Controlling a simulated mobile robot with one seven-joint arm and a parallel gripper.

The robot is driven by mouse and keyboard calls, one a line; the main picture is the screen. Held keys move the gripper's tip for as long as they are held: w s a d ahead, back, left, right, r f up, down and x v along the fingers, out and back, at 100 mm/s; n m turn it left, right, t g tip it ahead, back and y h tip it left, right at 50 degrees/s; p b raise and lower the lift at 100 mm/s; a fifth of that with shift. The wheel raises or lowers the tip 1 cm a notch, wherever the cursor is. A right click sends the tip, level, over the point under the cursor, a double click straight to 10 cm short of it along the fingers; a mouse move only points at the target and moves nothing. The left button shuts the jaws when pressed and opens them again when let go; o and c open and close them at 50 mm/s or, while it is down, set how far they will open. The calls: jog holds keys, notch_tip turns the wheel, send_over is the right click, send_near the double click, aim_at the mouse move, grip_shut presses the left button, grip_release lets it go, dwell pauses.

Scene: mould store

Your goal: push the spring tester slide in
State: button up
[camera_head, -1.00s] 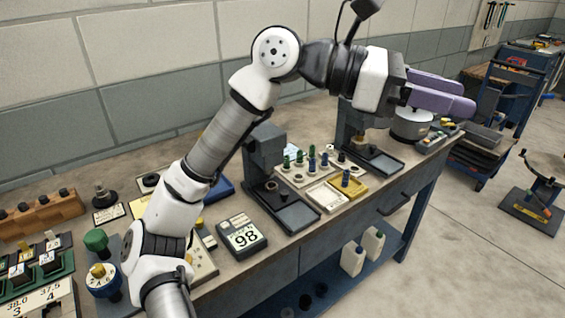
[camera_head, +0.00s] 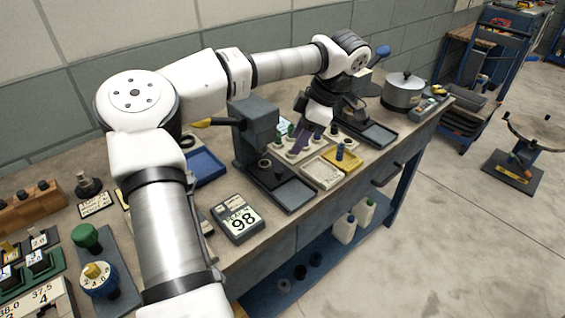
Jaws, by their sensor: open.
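Two similar dark grey bench devices with flat slide trays stand on the bench; I cannot tell which one is the spring tester. The nearer device (camera_head: 255,132) has a yellow-tipped lever at its left, and its slide (camera_head: 294,194) sticks out toward the bench front. The farther device is partly hidden behind my arm, and its slide (camera_head: 379,134) also sticks out. My gripper (camera_head: 303,146) points down with purple fingers over the peg board (camera_head: 283,150), between the two devices. It is open and seems empty. Its fingertips are small, and contact with the board cannot be told.
A cream tray (camera_head: 322,173) and a yellow tray (camera_head: 343,161) lie between the two slides. A grey display box (camera_head: 238,219) stands left of the nearer slide. A steel pot (camera_head: 402,92) stands at the far end. Open floor (camera_head: 460,230) lies right of the bench.

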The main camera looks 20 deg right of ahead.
aim_at(280, 170)
jog(key=p+x, duration=0.2)
jog(key=x, duration=0.8)
grip_shut()
